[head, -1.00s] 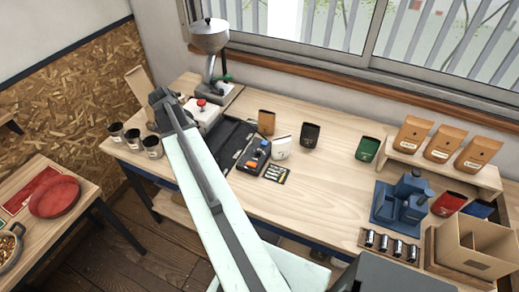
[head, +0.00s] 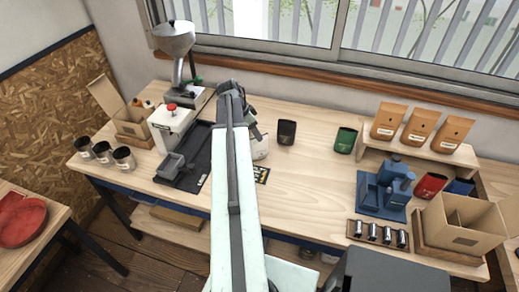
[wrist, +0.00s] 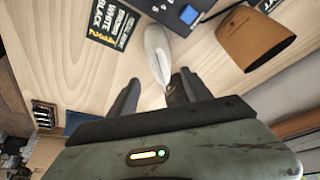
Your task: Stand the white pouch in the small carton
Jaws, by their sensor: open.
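The white pouch (head: 261,148) stands on the bench in the head view, partly hidden behind my arm and gripper. In the wrist view the white pouch (wrist: 157,45) shows pale and narrow, just ahead of and between my fingertips. My gripper (wrist: 159,79) is open, with one finger on each side of the pouch's line; I cannot tell whether they touch it. In the head view my gripper (head: 256,131) is at the pouch. The small carton (head: 130,130) is at the back left of the bench, with its flap up.
A brown pouch (wrist: 255,40) is close on the right in the wrist view. A lettered card (wrist: 108,22) lies on the left. A black pouch (head: 286,132) and a green pouch (head: 345,140) stand to the right. A grinder (head: 176,60) and a white machine (head: 172,128) stand near the carton.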

